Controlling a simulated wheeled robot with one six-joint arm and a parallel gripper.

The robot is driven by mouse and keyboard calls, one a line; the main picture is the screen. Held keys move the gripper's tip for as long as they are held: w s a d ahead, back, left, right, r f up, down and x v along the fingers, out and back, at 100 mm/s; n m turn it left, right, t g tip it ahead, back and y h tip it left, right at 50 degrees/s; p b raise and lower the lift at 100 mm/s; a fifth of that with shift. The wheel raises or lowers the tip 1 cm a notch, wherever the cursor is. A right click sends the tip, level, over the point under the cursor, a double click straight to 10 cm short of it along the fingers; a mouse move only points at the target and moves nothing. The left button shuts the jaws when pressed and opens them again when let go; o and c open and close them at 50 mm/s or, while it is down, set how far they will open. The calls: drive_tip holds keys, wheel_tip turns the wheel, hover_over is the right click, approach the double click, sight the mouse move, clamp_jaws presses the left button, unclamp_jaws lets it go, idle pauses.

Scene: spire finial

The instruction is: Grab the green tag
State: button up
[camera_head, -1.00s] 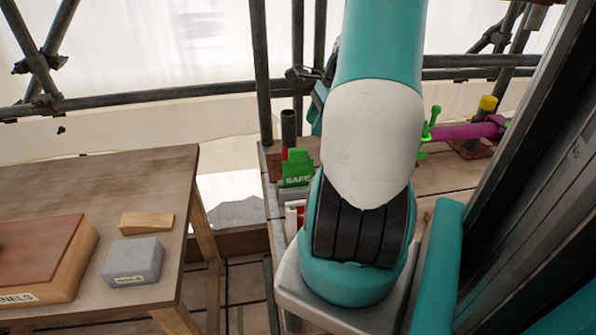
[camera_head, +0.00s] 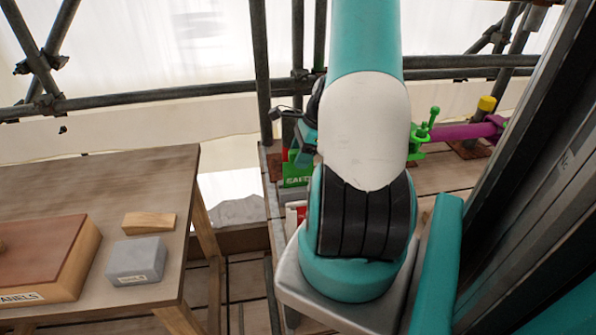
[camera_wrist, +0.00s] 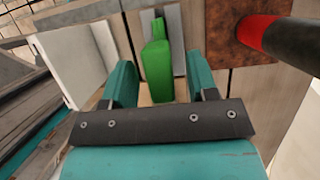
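The green tag (camera_head: 297,181), with white lettering on its face, stands at the left end of the plank deck, partly hidden by my gripper and arm. In the wrist view the green tag (camera_wrist: 158,68) shows nearly edge-on, upright in front of a grey plate (camera_wrist: 165,25). My gripper (camera_wrist: 160,72) is open, with one teal finger to the left of the tag and one to the right. Gaps show on both sides, so neither finger appears to touch it. In the head view my gripper (camera_head: 303,137) is just above the tag, mostly hidden behind my arm.
A red-and-dark post (camera_wrist: 290,42) rises from a rusty plate (camera_wrist: 235,30) right of the tag. A white panel (camera_wrist: 70,60) stands to the left. A purple tube (camera_head: 465,132) with a green clamp (camera_head: 418,137) lies rightward. A wooden table (camera_head: 150,180) stands left.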

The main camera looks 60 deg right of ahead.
clamp_jaws()
drive_tip(key=shift+r, duration=0.1)
